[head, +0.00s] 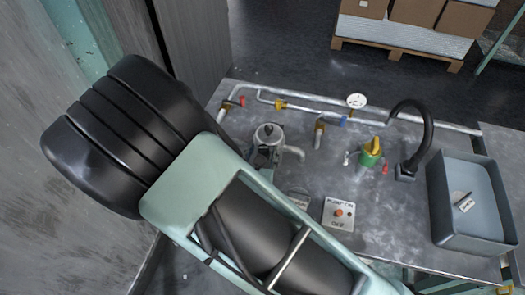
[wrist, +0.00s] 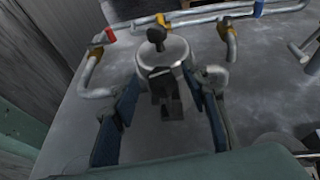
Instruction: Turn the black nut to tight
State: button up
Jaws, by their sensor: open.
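A round metal vessel (wrist: 163,56) stands on the bench with a black knob-like piece (wrist: 156,38) on its top. A dark block-like part (wrist: 166,98) shows on its near side. I cannot tell for certain which black part is the nut. My gripper (wrist: 164,88) is open, with one blue-padded finger to the left and one to the right of the vessel's near side. I cannot tell whether the fingers touch anything. In the head view the vessel (head: 268,134) shows just beyond my arm, with a spout to its right. My arm hides most of my gripper there.
Metal pipes with red, yellow and blue fittings run along the bench's back, with a gauge (head: 357,100). A black curved tap (head: 428,130), a green and yellow piece (head: 371,152), a labelled switch box (head: 338,213) and a grey tray (head: 440,205) stand to the right.

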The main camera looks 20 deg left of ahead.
jog(key=shift+w+f, duration=0.1)
jog(key=shift+w, duration=0.2)
grip_shut()
jog(key=shift+a+m+h, duration=0.1)
jog(key=shift+m+h, duration=0.2)
jog(key=shift+h, duration=0.1)
jog(key=shift+m+h+p, duration=0.3)
jog(key=shift+m+p, duration=0.1)
